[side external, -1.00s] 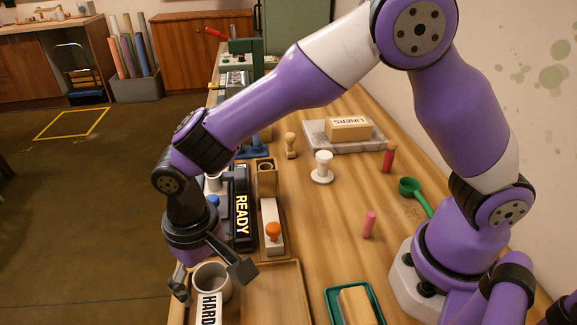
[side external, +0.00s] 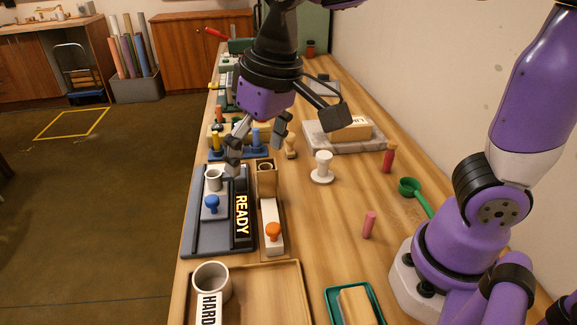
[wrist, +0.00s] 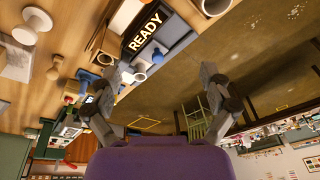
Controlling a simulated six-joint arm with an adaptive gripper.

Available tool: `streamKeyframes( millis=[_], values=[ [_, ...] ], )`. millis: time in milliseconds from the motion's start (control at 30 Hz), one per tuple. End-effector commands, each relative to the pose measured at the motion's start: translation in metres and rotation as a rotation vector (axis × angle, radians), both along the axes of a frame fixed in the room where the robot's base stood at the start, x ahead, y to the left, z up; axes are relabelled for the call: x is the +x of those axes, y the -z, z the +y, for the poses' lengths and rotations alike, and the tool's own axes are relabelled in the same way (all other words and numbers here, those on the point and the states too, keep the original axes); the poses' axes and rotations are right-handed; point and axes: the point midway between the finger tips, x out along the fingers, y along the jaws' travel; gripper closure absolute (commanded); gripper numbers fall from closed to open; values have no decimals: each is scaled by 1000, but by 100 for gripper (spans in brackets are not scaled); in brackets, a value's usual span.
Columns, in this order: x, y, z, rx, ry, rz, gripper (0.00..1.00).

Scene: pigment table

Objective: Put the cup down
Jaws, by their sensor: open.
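The cup (side external: 211,283) is a pale grey, open-topped mug standing upright in the left part of a shallow wooden tray (side external: 293,290) at the near end of the table. A white label reading HARD lies in front of it. My gripper (side external: 285,138) is open and empty, raised above the table well beyond the cup, near the READY device (side external: 240,215). In the wrist view my gripper (wrist: 215,100) shows its fingers spread apart with nothing between them. The larger mug (wrist: 216,6) at the top edge of the wrist view seems to be the cup.
The dark READY device holds a small white cup (side external: 213,180) and a blue knob (side external: 211,203). A white stamp (side external: 322,168), a liners box (side external: 350,128), a green scoop (side external: 411,187) and a teal tray (side external: 334,296) stand on the table.

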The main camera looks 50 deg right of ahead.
Motion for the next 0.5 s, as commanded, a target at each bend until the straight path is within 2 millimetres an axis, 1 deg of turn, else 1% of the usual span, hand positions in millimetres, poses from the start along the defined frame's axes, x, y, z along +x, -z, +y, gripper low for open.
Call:
streamKeyframes(
  millis=[33, 100, 200, 333, 500],
  values=[
    [-10, -5, -24, 4, 15, -54, 8],
    [-25, -6, -50, -4, 16, -121, 8],
    [-44, -1, -77, -27, 19, -201, 8],
    [-61, 7, -96, -59, 19, -267, 8],
    [-67, 12, -103, -76, 18, -292, 8]
  ],
)
